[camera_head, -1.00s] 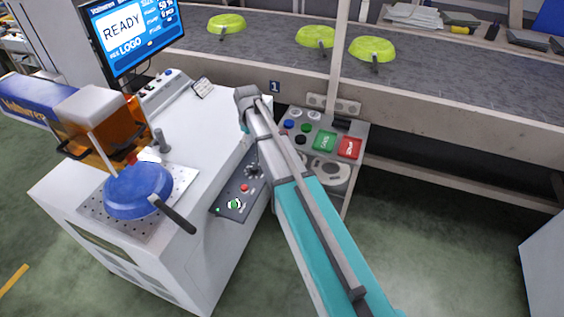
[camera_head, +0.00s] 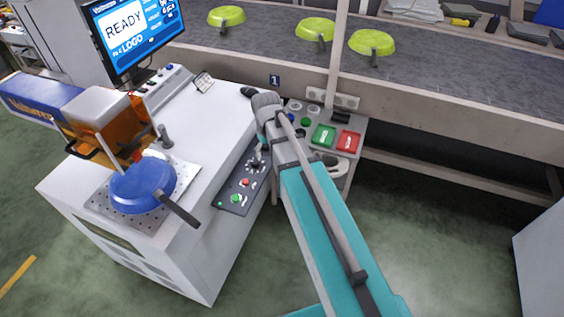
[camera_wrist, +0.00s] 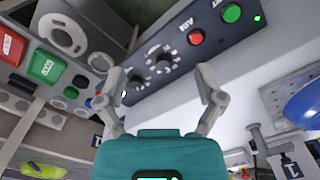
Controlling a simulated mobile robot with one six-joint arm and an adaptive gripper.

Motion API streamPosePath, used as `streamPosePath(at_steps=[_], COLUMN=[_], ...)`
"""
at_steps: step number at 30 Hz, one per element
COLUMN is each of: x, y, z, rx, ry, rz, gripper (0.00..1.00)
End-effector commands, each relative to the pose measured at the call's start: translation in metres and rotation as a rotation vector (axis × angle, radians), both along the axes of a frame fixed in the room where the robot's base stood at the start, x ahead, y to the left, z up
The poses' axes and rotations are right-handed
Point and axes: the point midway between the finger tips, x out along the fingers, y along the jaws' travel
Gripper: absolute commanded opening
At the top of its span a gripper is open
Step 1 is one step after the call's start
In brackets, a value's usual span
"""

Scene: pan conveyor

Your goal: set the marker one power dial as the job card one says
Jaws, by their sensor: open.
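The marker one control panel (camera_head: 245,183) is a dark strip on the side of the white machine. In the wrist view it carries two dark dials with white scale marks, one nearer (camera_wrist: 138,81) and one farther (camera_wrist: 160,56). I cannot read which is power. My gripper (camera_wrist: 160,80) is open and empty, its fingers spread below the dials, apart from them as far as I can tell. In the head view my arm hides most of it. A small card (camera_head: 203,82) stands on the machine top, its writing unreadable. The screen (camera_head: 138,35) reads READY and LOGO.
Red (camera_wrist: 195,37) and green (camera_wrist: 231,12) buttons sit farther along the panel. Beside it is a grey box with green (camera_head: 323,136) and red (camera_head: 347,141) buttons. A blue pan (camera_head: 142,187) lies on the perforated plate. Green pans stand on the conveyor (camera_head: 440,75).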

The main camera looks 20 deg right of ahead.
Motion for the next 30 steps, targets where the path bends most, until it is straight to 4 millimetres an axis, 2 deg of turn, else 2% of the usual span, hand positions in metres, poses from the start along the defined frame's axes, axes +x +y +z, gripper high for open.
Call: streamPosePath(at_steps=[3,18,24,30], x=[-0.02,-0.081,-0.094,-0.097], y=[-0.004,-0.016,-0.018,-0.019], z=[0.007,0.026,0.029,0.03], rx=[0.0,0.0,0.0,0.0], ry=[0.0,0.0,0.0,0.0], rz=[-0.036,-0.182,-0.215,-0.227], gripper=[0.87,0.87,0.87,0.87])
